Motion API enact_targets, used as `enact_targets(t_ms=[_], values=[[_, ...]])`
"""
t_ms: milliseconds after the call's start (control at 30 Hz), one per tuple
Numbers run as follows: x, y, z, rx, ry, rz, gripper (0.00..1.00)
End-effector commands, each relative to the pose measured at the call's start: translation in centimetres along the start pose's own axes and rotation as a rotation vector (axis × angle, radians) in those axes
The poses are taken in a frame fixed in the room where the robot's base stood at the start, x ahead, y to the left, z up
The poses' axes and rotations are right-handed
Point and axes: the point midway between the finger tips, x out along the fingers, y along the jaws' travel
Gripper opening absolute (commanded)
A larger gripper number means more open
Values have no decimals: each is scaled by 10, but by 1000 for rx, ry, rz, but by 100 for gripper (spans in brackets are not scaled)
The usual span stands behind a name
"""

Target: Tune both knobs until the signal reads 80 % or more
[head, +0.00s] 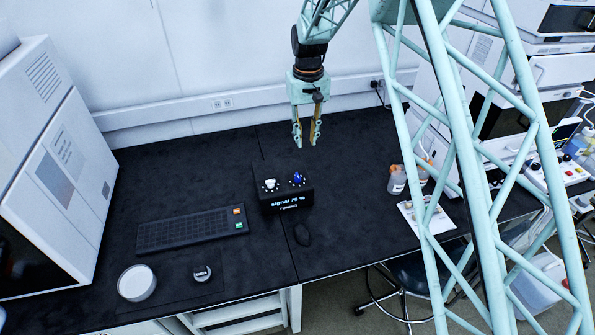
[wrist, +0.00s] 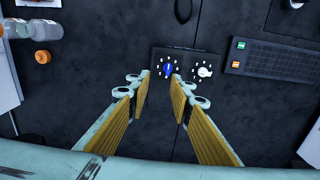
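The black tuning box (head: 284,198) stands on the dark bench, and its front display reads "signal 75 %" with "TUNING" below. It carries a white knob (head: 270,184) on the left and a blue knob (head: 297,177) on the right, each ringed by white dots. In the wrist view the box is seen from the other side, with the blue knob (wrist: 168,70) left and the white knob (wrist: 204,72) right. My gripper (head: 306,142) is open and empty above and behind the box, apart from both knobs. In the wrist view its fingers (wrist: 160,84) flank the blue knob's image.
A white round container (head: 136,283) is at front left. Bottles (head: 397,180) and a paper sheet (head: 425,216) are at right. The bench behind the box is clear.

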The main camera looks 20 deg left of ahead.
Motion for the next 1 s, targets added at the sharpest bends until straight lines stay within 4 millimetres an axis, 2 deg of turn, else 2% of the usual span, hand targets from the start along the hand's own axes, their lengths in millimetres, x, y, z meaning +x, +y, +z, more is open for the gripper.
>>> enact_targets(t_ms=[100,300,1000], values=[[19,-12,-9,-15,-9,0,20],[37,-23,-17,-28,-16,-1,20],[48,-26,-18,-30,-19,-1,20]])
